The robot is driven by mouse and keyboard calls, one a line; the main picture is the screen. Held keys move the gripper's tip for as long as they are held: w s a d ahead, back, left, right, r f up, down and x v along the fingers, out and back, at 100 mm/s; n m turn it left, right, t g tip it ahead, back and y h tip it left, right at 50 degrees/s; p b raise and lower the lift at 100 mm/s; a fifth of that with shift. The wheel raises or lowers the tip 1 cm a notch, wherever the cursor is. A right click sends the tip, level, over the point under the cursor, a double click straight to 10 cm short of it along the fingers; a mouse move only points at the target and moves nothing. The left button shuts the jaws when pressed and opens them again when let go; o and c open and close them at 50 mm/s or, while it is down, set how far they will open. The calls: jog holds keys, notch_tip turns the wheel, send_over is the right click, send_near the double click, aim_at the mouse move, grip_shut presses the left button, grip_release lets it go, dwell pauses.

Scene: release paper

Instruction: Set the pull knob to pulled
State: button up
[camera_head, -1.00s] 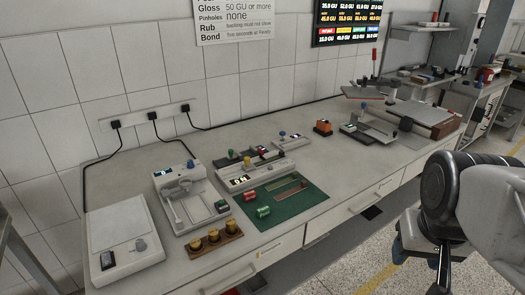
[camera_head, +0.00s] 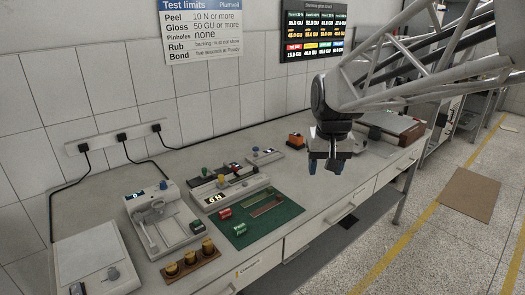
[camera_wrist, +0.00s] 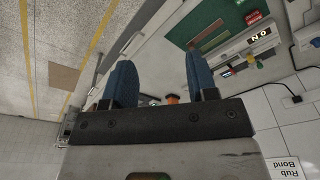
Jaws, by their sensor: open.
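My gripper (camera_head: 327,166) hangs above the right part of the bench with its blue fingers pointing down, apart and empty. In the wrist view my gripper (camera_wrist: 160,65) also shows nothing between the fingers. Several knobs are in view, and I cannot tell for sure which is the pull knob. A small blue-topped knob (camera_head: 255,149) stands on the back unit. A yellow knob (camera_head: 221,179) is on the display unit (camera_head: 235,192).
A green mat (camera_head: 262,218) with red and green pieces lies at the bench's middle front. A wooden rack (camera_head: 190,264) holds brown-yellow pieces. Bare bench top lies between the mat and my gripper.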

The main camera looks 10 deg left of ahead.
jog(key=w+a+f, duration=0.2)
jog(key=w+a, duration=0.5)
jog(key=w, duration=0.3)
jog(key=n+g, duration=0.2)
send_over(221, 176)
notch_tip(221, 176, down, 16)
jog(key=shift+r, duration=0.1)
jog(key=shift+w+a, duration=0.1)
jog(key=shift+f, duration=0.25)
jog(key=shift+f, duration=3.8)
grip_shut()
